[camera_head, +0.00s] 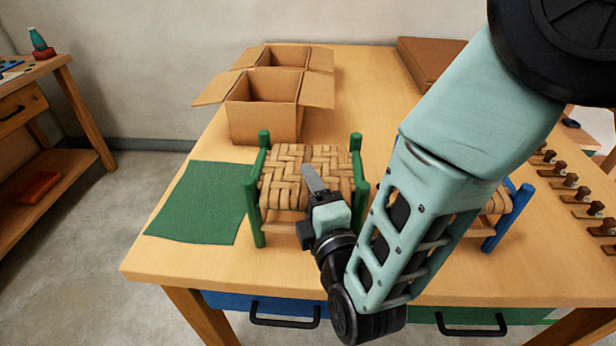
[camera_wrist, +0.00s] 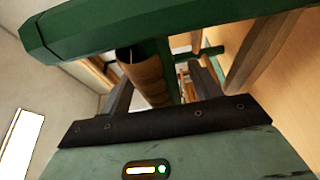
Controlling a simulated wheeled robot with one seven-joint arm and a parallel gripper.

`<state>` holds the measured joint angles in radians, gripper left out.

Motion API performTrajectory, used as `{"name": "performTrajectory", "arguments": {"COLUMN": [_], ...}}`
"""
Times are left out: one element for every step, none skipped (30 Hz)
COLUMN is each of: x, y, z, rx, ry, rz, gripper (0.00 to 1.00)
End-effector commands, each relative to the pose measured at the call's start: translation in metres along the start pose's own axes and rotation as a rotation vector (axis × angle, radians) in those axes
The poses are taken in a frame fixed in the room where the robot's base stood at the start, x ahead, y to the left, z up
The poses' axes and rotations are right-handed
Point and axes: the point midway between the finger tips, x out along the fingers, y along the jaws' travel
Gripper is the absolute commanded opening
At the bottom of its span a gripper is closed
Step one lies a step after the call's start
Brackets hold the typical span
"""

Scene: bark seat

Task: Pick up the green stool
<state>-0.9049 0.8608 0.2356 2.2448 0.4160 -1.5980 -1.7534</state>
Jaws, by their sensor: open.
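The green stool (camera_head: 357,172) stands on the wooden table, with green posts and a woven bark seat (camera_head: 285,172). My gripper (camera_head: 312,176) is at the stool's near side, its finger in front of the woven seat. In the wrist view my gripper (camera_wrist: 165,88) is open, with a finger on each side. A green bar of the stool (camera_wrist: 110,25) crosses the top of that view, and a rounded brown part of the seat (camera_wrist: 148,78) shows between the fingers. I cannot tell whether the fingers touch the stool.
A green mat (camera_head: 200,205) lies left of the stool. Open cardboard boxes (camera_head: 262,118) stand behind it. A blue-posted stool (camera_head: 512,215) is at the right, partly hidden by my arm. Several small brown and dark pieces (camera_head: 570,182) line the right edge. Drawers (camera_head: 285,308) are below.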

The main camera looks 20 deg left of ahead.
Motion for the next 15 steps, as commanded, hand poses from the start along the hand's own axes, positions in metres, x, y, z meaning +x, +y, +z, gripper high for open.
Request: {"name": "performTrajectory", "arguments": {"x": [-0.0002,-0.0003,-0.0003,-0.0003,-0.0004,-0.0004,-0.0005,-0.0005,-0.0005,-0.0005,-0.0002,-0.0003,-0.0003,-0.0003,-0.0003], "y": [-0.0003,-0.0004,-0.0004,-0.0003,-0.0003,-0.0003,-0.0003,-0.0003,-0.0004,-0.0004,0.0008,0.0008,0.0007,0.0007,0.0007], "z": [0.0,0.0,0.0,0.0,0.0,-0.0001,-0.0001,-0.0001,-0.0001,-0.0001,-0.0002,-0.0002,-0.0002,-0.0002,-0.0001], "rx": [0.0,0.0,0.0,0.0,0.0,0.0,0.0,0.0,0.0,0.0,0.0,0.0,0.0,0.0,0.0], "ry": [0.0,0.0,0.0,0.0,0.0,0.0,0.0,0.0,0.0,0.0,0.0,0.0,0.0,0.0,0.0], "rz": [0.0,0.0,0.0,0.0,0.0,0.0,0.0,0.0,0.0,0.0,0.003,0.003,0.003,0.003,0.003], "gripper": [0.63,0.63,0.63,0.54,0.46,0.35,0.27,0.18,0.07,0.01,0.01,0.01,0.01,0.01,0.01]}}
